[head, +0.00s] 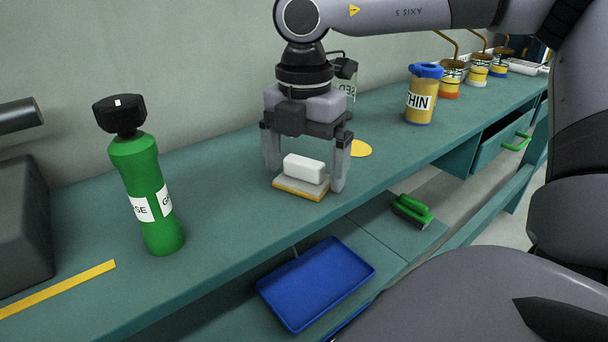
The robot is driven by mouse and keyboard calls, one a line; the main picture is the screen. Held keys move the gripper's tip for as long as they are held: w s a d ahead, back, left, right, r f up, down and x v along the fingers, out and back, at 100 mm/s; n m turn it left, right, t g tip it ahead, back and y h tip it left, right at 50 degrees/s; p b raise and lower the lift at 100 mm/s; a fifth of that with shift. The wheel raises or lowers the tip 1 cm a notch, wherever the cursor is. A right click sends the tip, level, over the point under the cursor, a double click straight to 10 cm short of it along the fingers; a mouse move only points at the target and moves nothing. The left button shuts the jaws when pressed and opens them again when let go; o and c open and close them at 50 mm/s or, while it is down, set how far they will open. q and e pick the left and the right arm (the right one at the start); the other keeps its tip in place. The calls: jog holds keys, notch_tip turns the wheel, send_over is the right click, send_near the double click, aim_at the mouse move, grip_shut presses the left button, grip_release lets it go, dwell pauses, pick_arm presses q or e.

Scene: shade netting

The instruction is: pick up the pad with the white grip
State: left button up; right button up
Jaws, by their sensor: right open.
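The pad (291,186) lies flat on the green bench, with a yellow underside and a grey layer above. Its white grip (304,168) is a rounded block on top. My right gripper (306,180) points down over the pad and is open, one finger on the left of the white grip and one on the right. Clear gaps show between the fingers and the grip. Whether the fingertips touch the bench or pad, I cannot tell. My left gripper is not in view.
A green bottle (150,195) with a black cap stands left on the bench (225,215). A yellow disc (360,149) lies behind the gripper. A labelled jar (422,95) stands further right. A blue tray (316,283) and a green-handled brush (412,211) are on the lower shelf.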

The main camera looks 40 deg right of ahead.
jog(key=c, duration=1.1)
jog(key=shift+o, duration=0.2)
jog(key=shift+r, duration=0.1)
